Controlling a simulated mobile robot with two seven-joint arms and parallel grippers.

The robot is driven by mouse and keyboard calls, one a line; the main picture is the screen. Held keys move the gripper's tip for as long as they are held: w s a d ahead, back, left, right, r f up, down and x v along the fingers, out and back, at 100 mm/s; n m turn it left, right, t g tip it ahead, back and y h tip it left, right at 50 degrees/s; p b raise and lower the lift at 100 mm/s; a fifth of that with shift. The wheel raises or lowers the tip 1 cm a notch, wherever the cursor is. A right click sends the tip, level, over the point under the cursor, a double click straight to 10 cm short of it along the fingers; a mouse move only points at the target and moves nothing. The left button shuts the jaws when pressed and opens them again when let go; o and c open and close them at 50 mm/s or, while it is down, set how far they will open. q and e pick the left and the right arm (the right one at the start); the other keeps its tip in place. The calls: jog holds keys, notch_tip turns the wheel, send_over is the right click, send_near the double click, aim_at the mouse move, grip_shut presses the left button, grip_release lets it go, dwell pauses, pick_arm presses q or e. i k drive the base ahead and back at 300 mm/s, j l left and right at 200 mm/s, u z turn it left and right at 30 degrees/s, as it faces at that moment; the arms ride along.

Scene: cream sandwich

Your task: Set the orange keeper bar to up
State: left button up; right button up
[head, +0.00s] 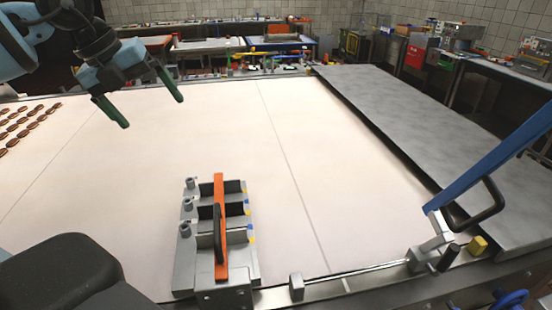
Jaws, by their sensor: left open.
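The orange keeper bar (220,258) lies lengthwise along the middle of a grey metal fixture (186,262) at the near edge of the table. A black handle (217,233) is on the bar's left side. The fixture has several dark slots, with knobs on its left and blue and yellow marks on its right. My left gripper (152,112) is at the upper left, above the white surface. Its two green-tipped fingers are apart with nothing between them. It is well away from the bar. My right gripper is not in view.
The wide white surface (200,135) is mostly clear. Several brown sandwich cookies (22,128) lie in rows at the far left. A grey slab (440,140) runs along the right. A blue lever arm (495,155) with a black handle stands at the near right, beside a yellow block (477,245).

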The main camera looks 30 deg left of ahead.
aim_at(220, 236)
jog(key=k+l, duration=0.15)
jog(key=l, duration=0.25)
jog(key=k+l, duration=0.1)
jog(key=l, duration=0.3)
jog(key=k+l, duration=0.15)
jog(key=l, duration=0.25)
jog(key=k+l, duration=0.15)
jog(key=l, duration=0.25)
jog(key=k+l, duration=0.15)
jog(key=l, duration=0.25)
